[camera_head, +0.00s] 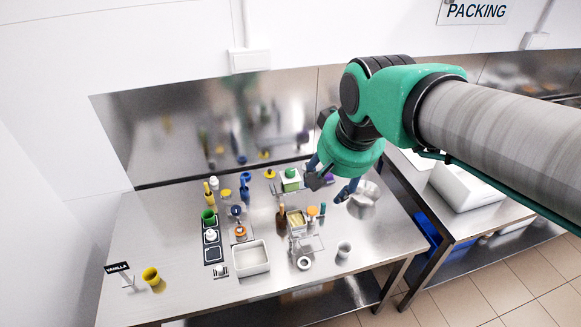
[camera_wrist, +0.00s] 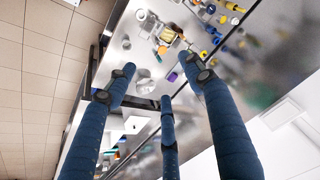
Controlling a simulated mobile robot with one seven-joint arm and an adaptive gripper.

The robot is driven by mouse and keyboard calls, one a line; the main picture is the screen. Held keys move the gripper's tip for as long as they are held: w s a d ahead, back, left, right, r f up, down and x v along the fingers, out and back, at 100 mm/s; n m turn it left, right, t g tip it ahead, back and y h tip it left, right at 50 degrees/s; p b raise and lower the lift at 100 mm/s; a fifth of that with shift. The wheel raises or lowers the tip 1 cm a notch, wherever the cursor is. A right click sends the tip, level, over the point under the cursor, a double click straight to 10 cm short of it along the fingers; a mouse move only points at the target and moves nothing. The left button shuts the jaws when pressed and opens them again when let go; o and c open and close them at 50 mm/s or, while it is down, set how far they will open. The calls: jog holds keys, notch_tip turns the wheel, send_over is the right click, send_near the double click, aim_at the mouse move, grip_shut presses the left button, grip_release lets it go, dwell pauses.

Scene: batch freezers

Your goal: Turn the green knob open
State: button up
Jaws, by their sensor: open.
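My gripper (camera_head: 331,186) hangs over the back right of the steel table, with its blue fingers spread and nothing between them. In the wrist view the fingers (camera_wrist: 157,76) are also apart, with the tabletop beyond them. I cannot make out a green knob for certain. A green-topped block (camera_head: 290,175) with white on it stands at the back, just left of my gripper. A green cup-like piece (camera_head: 209,216) sits at the back end of a dark strip at the left. A metal pitcher (camera_head: 363,200) stands right of the fingers.
The steel table (camera_head: 165,215) also holds a white tray (camera_head: 251,258), a yellow cup (camera_head: 151,276) by a VANILLA sign (camera_head: 117,268), and several small tools and containers. A small grey cup (camera_head: 344,249) stands near the front. The left part of the tabletop is mostly clear.

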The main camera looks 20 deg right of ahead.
jog(key=w+r+m+g+p, duration=0.1)
jog(key=w+r+m+p, duration=0.15)
jog(key=w, duration=1.05)
jog(key=m+g+p, duration=0.4)
jog(key=m+p, duration=0.6)
send_over(291, 170)
notch_tip(291, 170, down, 24)
jog(key=shift+a+f, duration=0.15)
jog(key=shift+f, duration=0.05)
jog(key=shift+s+f, duration=0.1)
jog(key=shift+f, duration=0.1)
notch_tip(291, 170, down, 13)
jog(key=shift+f+p, duration=0.2)
jog(key=shift+p, duration=0.75)
jog(key=c, duration=1.2)
